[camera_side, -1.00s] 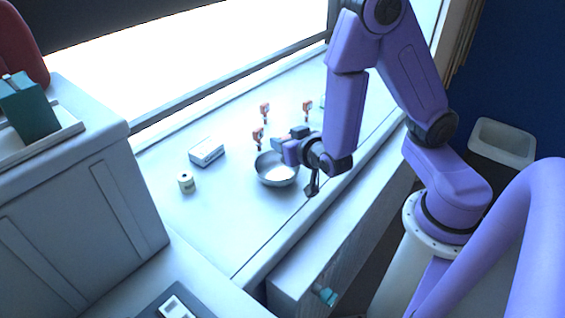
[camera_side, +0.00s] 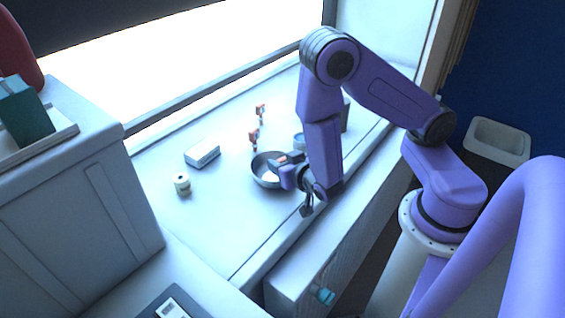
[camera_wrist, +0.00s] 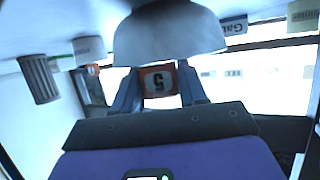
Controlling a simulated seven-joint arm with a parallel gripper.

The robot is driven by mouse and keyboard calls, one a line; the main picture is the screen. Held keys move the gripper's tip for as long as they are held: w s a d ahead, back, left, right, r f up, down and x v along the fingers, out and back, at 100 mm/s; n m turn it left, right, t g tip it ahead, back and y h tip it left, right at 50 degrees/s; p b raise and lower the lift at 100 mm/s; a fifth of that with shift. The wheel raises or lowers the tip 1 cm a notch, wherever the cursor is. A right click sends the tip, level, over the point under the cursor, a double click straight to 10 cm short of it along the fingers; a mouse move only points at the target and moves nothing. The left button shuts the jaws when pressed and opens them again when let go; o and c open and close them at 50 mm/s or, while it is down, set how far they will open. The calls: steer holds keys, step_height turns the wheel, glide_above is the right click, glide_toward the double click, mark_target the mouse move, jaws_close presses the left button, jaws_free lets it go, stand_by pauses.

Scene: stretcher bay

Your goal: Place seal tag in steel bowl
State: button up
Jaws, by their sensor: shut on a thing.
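The seal tag (camera_wrist: 160,80), orange with a dark number 5, is between the two fingers of my gripper (camera_wrist: 160,88) in the wrist view. The fingers are shut on it. The steel bowl (camera_wrist: 168,38) is close beyond the tag there, its rounded grey side filling the top middle. In the side view the steel bowl (camera_side: 258,180) stands on the white counter, and my gripper (camera_side: 282,163) overlaps its right part from above. The height of the tag over the bowl is hard to tell. My gripper and wrist hide part of the bowl.
Two other orange tags (camera_side: 260,110) (camera_side: 254,135) stand on the counter behind the bowl. A white box (camera_side: 203,153) and a small roll (camera_side: 182,184) lie to the left. A ribbed grey cup (camera_wrist: 38,80) shows in the wrist view.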

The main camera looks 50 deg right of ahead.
steer(key=o, duration=1)
